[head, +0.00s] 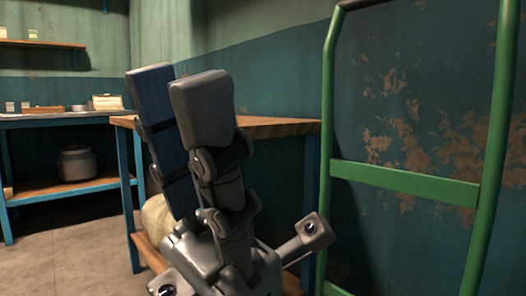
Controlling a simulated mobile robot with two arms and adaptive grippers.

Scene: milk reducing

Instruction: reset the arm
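My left gripper (173,82) stands in the middle of the head view with its fingers pointing up. The two fingers are apart, and the inner face of the farther finger shows beside the nearer one. Nothing shows between them. The gripper is in front of a wooden-topped table (275,128) with blue legs and hides part of it. I cannot tell whether it touches the table. My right gripper is not in view.
A green metal frame (405,182) stands close on the right. A blue workbench (62,118) with small items and a pot (77,165) below is at the left. A rounded pale object (156,218) sits under the table. Bare floor (75,250) shows at lower left.

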